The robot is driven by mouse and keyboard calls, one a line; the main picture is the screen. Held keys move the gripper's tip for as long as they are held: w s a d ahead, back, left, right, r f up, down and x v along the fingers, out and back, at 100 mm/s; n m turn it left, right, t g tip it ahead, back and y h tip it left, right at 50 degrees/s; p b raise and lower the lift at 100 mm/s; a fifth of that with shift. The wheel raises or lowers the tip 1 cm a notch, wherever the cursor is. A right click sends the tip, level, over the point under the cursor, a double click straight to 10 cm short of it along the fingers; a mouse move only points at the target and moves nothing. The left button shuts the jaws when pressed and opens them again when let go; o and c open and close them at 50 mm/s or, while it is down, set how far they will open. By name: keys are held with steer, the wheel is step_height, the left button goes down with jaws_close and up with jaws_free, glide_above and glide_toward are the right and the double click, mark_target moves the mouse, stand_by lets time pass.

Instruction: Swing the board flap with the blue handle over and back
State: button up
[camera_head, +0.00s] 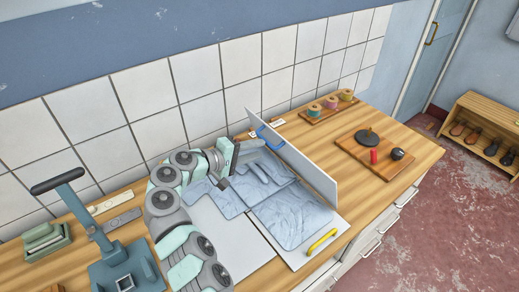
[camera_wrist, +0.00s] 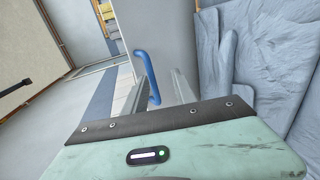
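The flap with the blue handle (camera_head: 312,172) stands upright, on edge, across the board (camera_head: 228,238). Its blue handle (camera_head: 270,138) is at the far upper end; it also shows in the wrist view (camera_wrist: 147,76). My gripper (camera_head: 240,162) is left of the flap, over the far part of the cloth. In the wrist view my gripper (camera_wrist: 158,88) is open, with the blue handle ahead near the left fingertip; I cannot tell whether they touch. A blue-grey garment (camera_head: 292,218) lies on the board, left of the flap. The yellow handle (camera_head: 321,242) is at the board's near right corner.
A wooden tray with spools (camera_head: 330,107) stands by the tiled wall. A wooden board (camera_head: 374,152) with small items lies to the right. A blue press-like stand (camera_head: 125,265) is at the left. Bare counter lies right of the flap.

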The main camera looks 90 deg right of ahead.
steer(key=v, duration=0.9)
steer(key=shift+b, duration=0.4)
steer(key=shift+s+r, duration=0.1)
